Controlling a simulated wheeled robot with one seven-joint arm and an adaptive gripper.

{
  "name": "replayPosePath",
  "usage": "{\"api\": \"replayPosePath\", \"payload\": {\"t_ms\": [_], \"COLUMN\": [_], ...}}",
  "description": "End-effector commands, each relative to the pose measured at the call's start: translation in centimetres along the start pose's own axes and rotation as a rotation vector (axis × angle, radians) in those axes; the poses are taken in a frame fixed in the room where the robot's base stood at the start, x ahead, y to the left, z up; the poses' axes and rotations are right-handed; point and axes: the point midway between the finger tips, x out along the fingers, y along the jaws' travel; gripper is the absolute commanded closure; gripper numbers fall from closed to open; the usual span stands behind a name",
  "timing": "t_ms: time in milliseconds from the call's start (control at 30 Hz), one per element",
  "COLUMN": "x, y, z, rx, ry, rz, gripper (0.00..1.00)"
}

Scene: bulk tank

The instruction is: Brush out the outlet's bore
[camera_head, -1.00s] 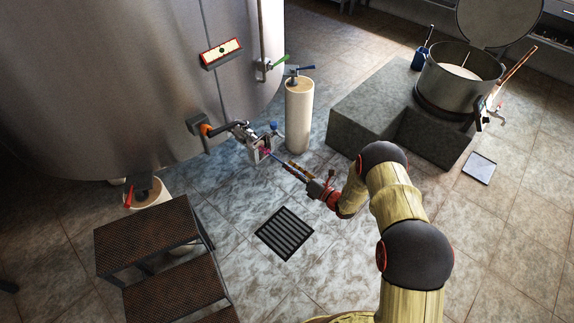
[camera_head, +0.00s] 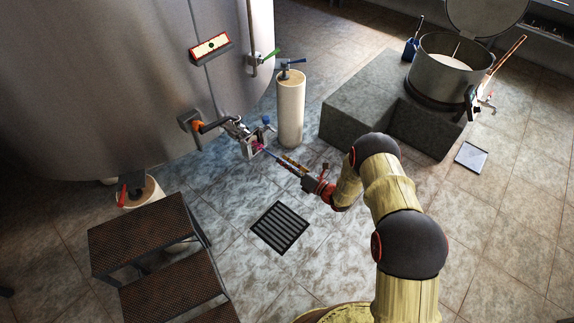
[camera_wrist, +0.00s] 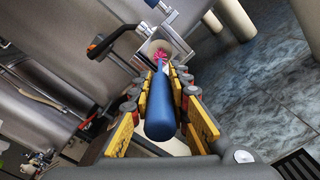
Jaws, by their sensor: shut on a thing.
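My gripper (camera_head: 298,168) is shut on the blue handle of a brush (camera_wrist: 160,108), which points away from the wrist toward the tank's outlet. The brush's pink bristle head (camera_wrist: 160,55) shows at the mouth of the outlet (camera_wrist: 158,47) in the wrist view; I cannot tell how deep it is in the bore. In the head view the outlet (camera_head: 246,143) is a metal fitting at the lower side of the big steel tank (camera_head: 110,70), with pink showing at its near end. A black-handled valve lever (camera_wrist: 108,42) sits beside the outlet.
A cream post with a blue-handled valve (camera_head: 290,108) stands just right of the outlet. Dark steps (camera_head: 140,232) stand at lower left. A floor drain (camera_head: 280,228) lies below my arm. A stone block (camera_head: 350,118) bearing a steel pot (camera_head: 425,75) is at right.

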Motion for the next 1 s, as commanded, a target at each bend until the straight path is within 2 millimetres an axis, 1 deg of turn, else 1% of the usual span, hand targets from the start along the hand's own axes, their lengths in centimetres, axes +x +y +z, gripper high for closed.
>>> {"api": "replayPosePath", "payload": {"t_ms": [800, 1000], "x": [4.5, 4.9], "y": [0.0, 0.0], "z": [0.0, 0.1], "rx": [-0.001, -0.001], "ry": [0.0, -0.001], "rz": [0.001, 0.0], "gripper": [1.0, 1.0]}}
